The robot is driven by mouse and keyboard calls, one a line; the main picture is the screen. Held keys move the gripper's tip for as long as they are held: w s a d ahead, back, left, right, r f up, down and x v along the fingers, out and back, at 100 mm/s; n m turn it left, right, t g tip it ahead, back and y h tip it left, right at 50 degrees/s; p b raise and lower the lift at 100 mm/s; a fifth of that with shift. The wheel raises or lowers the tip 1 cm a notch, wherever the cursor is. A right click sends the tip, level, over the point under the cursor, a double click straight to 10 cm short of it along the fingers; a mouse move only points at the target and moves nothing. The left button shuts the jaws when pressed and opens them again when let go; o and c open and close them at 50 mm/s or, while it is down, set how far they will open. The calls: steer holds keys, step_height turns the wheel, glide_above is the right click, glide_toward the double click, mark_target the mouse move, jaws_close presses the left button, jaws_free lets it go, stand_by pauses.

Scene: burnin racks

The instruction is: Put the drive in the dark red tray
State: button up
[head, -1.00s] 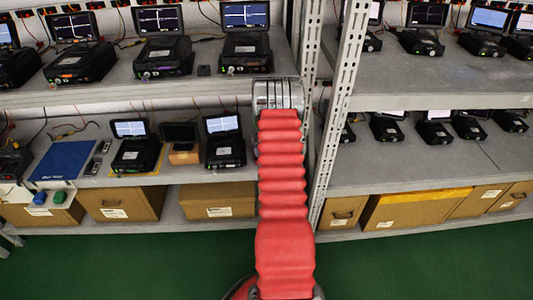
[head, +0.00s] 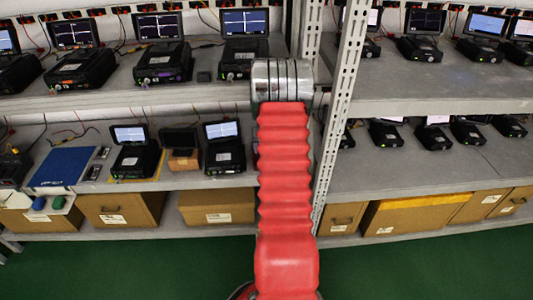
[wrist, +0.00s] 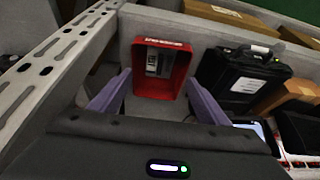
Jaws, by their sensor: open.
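The dark red tray (wrist: 181,92) stands on the shelf in the wrist view, straight ahead of my gripper (wrist: 158,97). A dark grey, drive-like piece (wrist: 158,63) with a light label lies inside the tray, towards its back wall. My gripper is open, its two purple fingers spread apart on the near left and right of the tray, with nothing held between them. I cannot tell whether the fingers touch the tray. In the head view my red-sleeved arm hides the gripper and the tray.
A black case (wrist: 240,75) stands right of the tray, with cardboard boxes (wrist: 290,97) beyond. A perforated metal upright (wrist: 62,45) runs close on the left. In the head view, a blue mat (head: 62,166) and several test units (head: 137,160) sit on the lower shelf.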

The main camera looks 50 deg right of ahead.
steer(key=shift+v, duration=1.1)
steer(key=w+a+r+n+t+y, duration=0.1)
steer(key=w+a+r+n, duration=0.1)
steer(key=a+r, duration=1.1)
steer(key=w+a+r+n, duration=0.2)
steer(key=a+r, duration=0.8)
steer(key=a, duration=0.6)
steer(key=s+a+r+n, duration=0.1)
steer(key=s+a+r, duration=0.15)
steer(key=a, duration=0.25)
steer(key=s+a+r+n+t+y, duration=0.1)
steer(key=s+a, duration=0.2)
steer(key=a, duration=0.3)
steer(key=s+a+r+n, duration=0.1)
steer(key=s+a+r, duration=0.15)
steer(key=a, duration=0.25)
steer(key=s+a+n+y, duration=0.1)
steer(key=s+a+n, duration=0.1)
steer(key=s+a, duration=0.7)
steer(key=s, duration=0.2)
steer(key=shift+s, duration=0.4)
